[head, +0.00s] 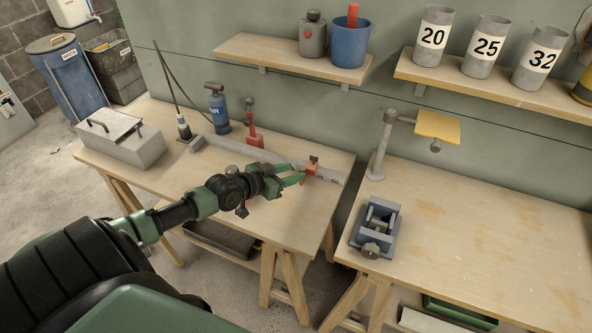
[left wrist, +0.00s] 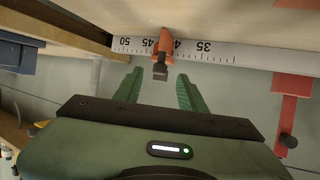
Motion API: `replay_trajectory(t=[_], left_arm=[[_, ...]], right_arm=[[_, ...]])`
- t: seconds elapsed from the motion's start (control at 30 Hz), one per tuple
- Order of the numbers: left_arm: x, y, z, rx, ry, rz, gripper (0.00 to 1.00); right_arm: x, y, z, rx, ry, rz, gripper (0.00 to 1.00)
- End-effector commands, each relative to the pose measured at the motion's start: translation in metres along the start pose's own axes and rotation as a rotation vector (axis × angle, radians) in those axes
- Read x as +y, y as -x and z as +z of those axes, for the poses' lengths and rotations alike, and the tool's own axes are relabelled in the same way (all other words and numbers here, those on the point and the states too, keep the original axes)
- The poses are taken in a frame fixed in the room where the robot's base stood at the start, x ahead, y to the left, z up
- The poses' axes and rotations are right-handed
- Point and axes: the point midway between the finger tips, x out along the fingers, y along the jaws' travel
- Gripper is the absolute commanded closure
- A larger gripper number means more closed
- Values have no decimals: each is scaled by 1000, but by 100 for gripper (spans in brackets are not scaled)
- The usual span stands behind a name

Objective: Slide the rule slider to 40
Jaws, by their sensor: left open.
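The pale rule (head: 330,176) lies along the back of the left workbench, and its scale also shows in the left wrist view (left wrist: 235,53). The orange rule slider (head: 311,168) sits on it near the right end. In the left wrist view the slider (left wrist: 166,40) stands between the marks 45 and 40 and partly covers these figures; 50 is to the left, 35 to the right. My left gripper (head: 294,174) is open, its green fingers (left wrist: 159,76) pointing at the slider. The slider's dark knob appears between the fingertips; contact cannot be made out. My right gripper is out of view.
A red tool (head: 253,124) and a blue bottle (head: 218,108) stand behind the rule. A grey box (head: 122,138) is at the bench's left end. A second bench to the right, past a gap, holds a vise (head: 377,229) and a stand with a yellow plate (head: 437,126).

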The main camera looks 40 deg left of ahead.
Motion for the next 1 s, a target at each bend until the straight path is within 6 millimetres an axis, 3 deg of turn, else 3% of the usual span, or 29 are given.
replay_trajectory(t=[0.1,0.33,1.0], left_arm=[[0,21,1,-4,-2,1,59],[-1,45,1,-1,-1,0,59],[-1,48,0,0,0,0,59]], right_arm=[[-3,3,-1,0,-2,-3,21],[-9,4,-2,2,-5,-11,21],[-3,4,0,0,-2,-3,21]])
